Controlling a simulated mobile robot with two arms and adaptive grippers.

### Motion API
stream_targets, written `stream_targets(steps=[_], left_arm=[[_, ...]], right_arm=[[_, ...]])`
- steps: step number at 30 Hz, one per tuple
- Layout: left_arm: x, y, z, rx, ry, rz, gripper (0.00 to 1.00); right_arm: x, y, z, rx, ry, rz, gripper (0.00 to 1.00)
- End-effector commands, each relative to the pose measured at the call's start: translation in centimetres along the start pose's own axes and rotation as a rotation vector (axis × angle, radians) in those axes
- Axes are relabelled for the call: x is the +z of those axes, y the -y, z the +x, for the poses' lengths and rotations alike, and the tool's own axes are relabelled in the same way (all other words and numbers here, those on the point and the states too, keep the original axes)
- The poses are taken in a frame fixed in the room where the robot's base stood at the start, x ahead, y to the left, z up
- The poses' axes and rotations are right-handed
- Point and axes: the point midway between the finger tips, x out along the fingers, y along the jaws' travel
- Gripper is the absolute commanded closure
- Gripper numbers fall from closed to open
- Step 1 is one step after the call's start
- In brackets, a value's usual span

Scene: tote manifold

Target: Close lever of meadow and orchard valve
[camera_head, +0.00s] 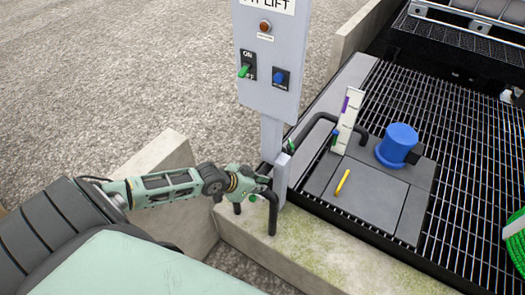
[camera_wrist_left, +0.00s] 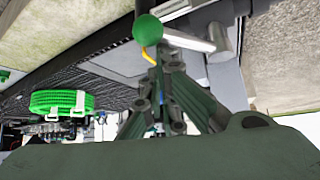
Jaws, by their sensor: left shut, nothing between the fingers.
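My left gripper (camera_head: 262,186) is shut and empty beside the grey post under the control panel, above the concrete kerb. One small green knob (camera_head: 252,198) shows just below the gripper, and another green piece (camera_head: 291,146) shows by the post higher up. In the left wrist view, a green ball knob (camera_wrist_left: 147,29) sits just beyond my fingertips (camera_wrist_left: 158,62); I cannot tell whether they touch. No meadow or orchard label is readable, so I cannot tell which valve each knob belongs to. The gripper hides part of the dark pipe. My right gripper is out of view.
The grey lift panel (camera_head: 270,55) has a green switch (camera_head: 244,71) and a blue knob (camera_head: 278,77). A blue round-topped object (camera_head: 397,144), a yellow stick (camera_head: 343,182) and a white labelled strip (camera_head: 347,120) are on the pit cover. Green hose (camera_head: 516,245) lies right.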

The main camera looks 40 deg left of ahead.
Motion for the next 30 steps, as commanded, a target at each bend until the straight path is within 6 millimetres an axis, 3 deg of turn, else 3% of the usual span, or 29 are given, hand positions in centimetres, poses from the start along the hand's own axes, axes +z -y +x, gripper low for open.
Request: stream_targets(steps=[17,30], left_arm=[[2.3,1.6,-2.0,-0.002,0.004,0.001,1.00],[3.0,2.3,-2.6,0.000,0.006,-0.001,1.00]], right_arm=[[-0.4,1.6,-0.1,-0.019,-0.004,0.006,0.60],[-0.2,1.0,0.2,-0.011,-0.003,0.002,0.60]])
